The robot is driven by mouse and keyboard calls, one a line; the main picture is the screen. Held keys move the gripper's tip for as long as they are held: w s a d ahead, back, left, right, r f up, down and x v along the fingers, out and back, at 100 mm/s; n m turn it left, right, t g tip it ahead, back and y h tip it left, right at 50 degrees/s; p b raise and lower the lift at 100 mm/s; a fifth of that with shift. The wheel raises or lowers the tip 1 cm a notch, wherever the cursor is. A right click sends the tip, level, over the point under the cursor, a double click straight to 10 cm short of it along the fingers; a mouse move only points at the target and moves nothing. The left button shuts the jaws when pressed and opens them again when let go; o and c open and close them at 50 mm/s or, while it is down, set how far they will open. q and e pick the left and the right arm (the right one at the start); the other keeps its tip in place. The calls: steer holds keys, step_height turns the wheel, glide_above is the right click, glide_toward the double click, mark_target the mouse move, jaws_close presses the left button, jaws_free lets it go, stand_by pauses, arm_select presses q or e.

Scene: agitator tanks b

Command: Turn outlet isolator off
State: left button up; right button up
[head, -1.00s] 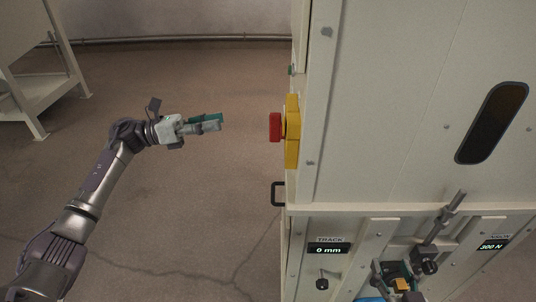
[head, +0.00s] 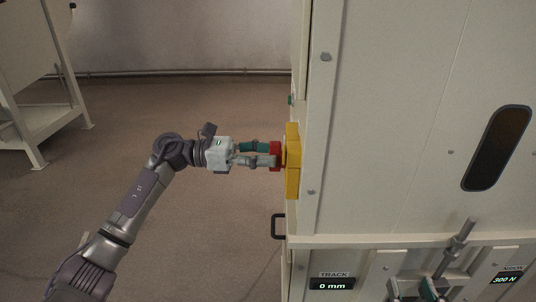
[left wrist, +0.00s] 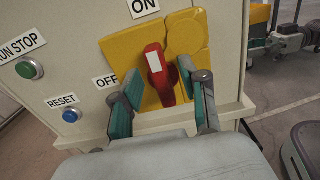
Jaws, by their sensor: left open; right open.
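The outlet isolator is a red handle (left wrist: 158,75) with a white mark, on a yellow plate (left wrist: 190,45). In the left wrist view the handle stands near upright, leaning a little left, with an ON label (left wrist: 143,7) above and an OFF label (left wrist: 105,81) to its left. My left gripper (head: 262,155) is at the red handle (head: 275,155) on the cabinet's side. Its open teal-and-grey fingers (left wrist: 160,98) lie on either side of the handle; contact cannot be told. My right gripper (head: 430,290) shows only partly at the bottom edge, low before the cabinet.
A green RUN STOP button (left wrist: 29,67) and a blue RESET button (left wrist: 71,115) sit left of the isolator. A black handle (head: 278,227) juts from the cabinet below it. A metal rod (head: 456,245) stands out low on the front.

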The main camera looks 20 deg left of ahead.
arm_select(q)
steer(key=shift+w+d, duration=0.1)
steer(key=shift+d, duration=0.25)
jaws_close()
